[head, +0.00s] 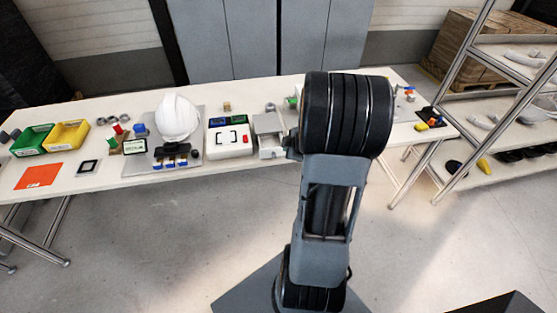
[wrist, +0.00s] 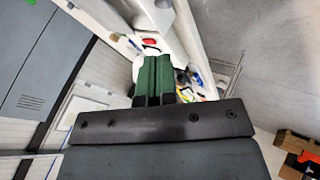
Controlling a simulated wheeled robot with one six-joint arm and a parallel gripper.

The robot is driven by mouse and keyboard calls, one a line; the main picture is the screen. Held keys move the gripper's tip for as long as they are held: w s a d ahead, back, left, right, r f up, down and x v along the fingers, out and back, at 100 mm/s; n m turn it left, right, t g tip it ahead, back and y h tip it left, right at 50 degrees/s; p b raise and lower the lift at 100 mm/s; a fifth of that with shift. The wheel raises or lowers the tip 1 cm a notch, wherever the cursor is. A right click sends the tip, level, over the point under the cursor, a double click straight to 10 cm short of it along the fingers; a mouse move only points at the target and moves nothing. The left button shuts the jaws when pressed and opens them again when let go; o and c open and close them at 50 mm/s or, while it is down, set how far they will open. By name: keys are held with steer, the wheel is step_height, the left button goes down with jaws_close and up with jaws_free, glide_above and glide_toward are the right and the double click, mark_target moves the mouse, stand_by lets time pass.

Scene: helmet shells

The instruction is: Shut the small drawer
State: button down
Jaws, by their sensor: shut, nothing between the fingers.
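A small light-grey drawer unit (head: 268,124) stands on the long table, just left of my arm in the head view. Its drawer front (head: 271,152) faces me at the table's front edge and appears to stick out a little; how far is hard to tell. My gripper (wrist: 153,60) shows in the wrist view with its two green fingers together, shut and empty. In the head view my arm hides most of the gripper. A pale box shape (wrist: 156,12) lies beyond the fingertips in the wrist view; I cannot tell whether it is the drawer unit.
A white box with a red switch (head: 228,141) stands left of the drawer unit. A white helmet shell (head: 178,117) sits further left, with green (head: 32,140) and yellow (head: 66,136) bins beyond. A metal shelf rack (head: 470,95) stands at the right. The floor before the table is clear.

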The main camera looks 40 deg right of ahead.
step_height(320, 180, down, 5)
steer(key=s+n+g+y, duration=0.1)
steer(key=s+y, duration=0.1)
steer(key=shift+w+f+b, duration=0.35)
steer(key=shift+w+f, duration=0.8)
steer(key=shift+w, duration=0.3)
steer(key=shift+w+f+b, duration=0.35)
steer(key=shift+w+f, duration=0.75)
steer(key=shift+w, duration=0.3)
steer(key=shift+w+f+b, duration=0.35)
steer(key=shift+w+f, duration=0.8)
steer(key=shift+w, duration=0.3)
